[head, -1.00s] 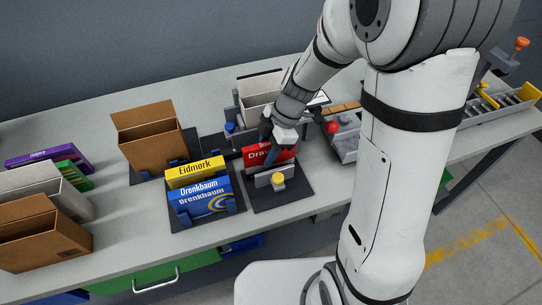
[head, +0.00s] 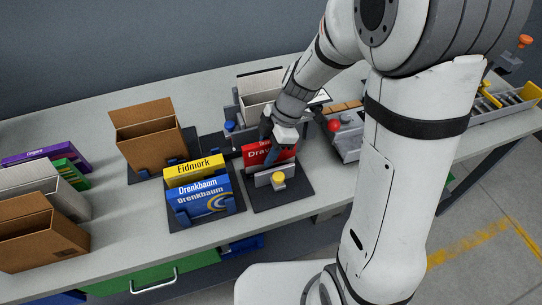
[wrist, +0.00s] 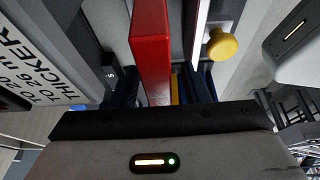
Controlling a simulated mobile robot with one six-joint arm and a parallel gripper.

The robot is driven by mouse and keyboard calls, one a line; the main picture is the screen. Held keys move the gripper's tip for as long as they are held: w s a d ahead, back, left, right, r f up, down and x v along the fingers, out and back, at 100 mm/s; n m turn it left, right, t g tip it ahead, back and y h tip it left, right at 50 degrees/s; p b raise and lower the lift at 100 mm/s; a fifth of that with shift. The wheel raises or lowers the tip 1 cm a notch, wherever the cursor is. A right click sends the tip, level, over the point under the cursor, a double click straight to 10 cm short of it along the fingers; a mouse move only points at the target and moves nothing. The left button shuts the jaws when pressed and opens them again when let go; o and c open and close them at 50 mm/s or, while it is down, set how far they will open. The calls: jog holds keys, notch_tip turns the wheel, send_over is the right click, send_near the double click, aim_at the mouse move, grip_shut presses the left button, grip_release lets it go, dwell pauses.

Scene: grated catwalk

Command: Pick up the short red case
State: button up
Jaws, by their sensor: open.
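The short red case (head: 256,155) with white lettering stands upright in a dark holder (head: 293,194) near the front of the bench. My gripper (head: 270,148) is open, directly above and at the case, and partly hides it in the head view. In the wrist view the red case (wrist: 151,45) shows edge-on between the dark blue fingers (wrist: 160,88), with a finger on either side. I cannot tell whether either finger touches it.
A yellow knob (head: 278,180) is on the holder's front plate, close to the case. Blue (head: 200,196) and yellow (head: 193,173) boxes stand just left. A brown carton (head: 150,140) is behind them.

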jog(key=shift+c, duration=0.2)
grip_shut()
dwell(0.3)
jog(key=shift+r+p, duration=0.15)
jog(key=shift+p, duration=0.15)
